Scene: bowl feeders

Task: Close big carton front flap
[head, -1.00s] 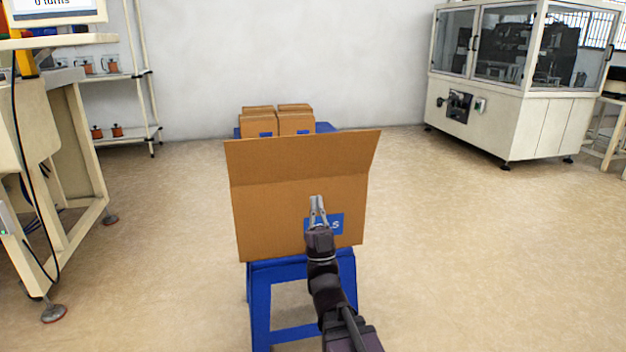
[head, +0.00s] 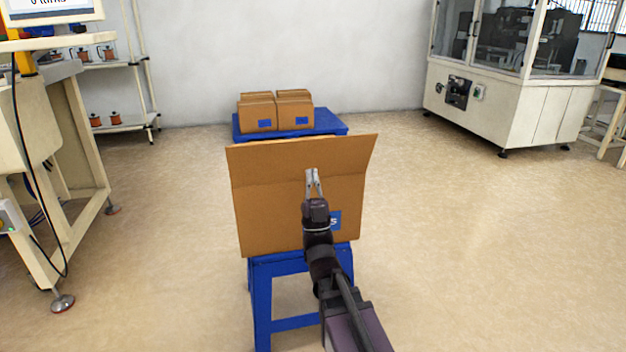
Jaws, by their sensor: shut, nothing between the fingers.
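The big carton (head: 275,220) stands on a blue stool in the middle of the head view, with a blue label on its near face. Its front flap (head: 285,163) stands up from the top edge of that face, and a crease marks the fold. The flap hides most of the carton's top and inside. My gripper (head: 313,173) is shut and empty, pointing up in front of the near face, with its tips around the height of the crease. I cannot tell whether the tips touch the cardboard.
The blue stool (head: 300,268) carries the carton. Behind it, several small cartons (head: 262,113) stand on a blue table (head: 335,124). A cream workbench (head: 75,150) is at left, a shelf rack (head: 130,122) behind it. A glazed machine (head: 510,100) is at right. Floor beside the stool is clear.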

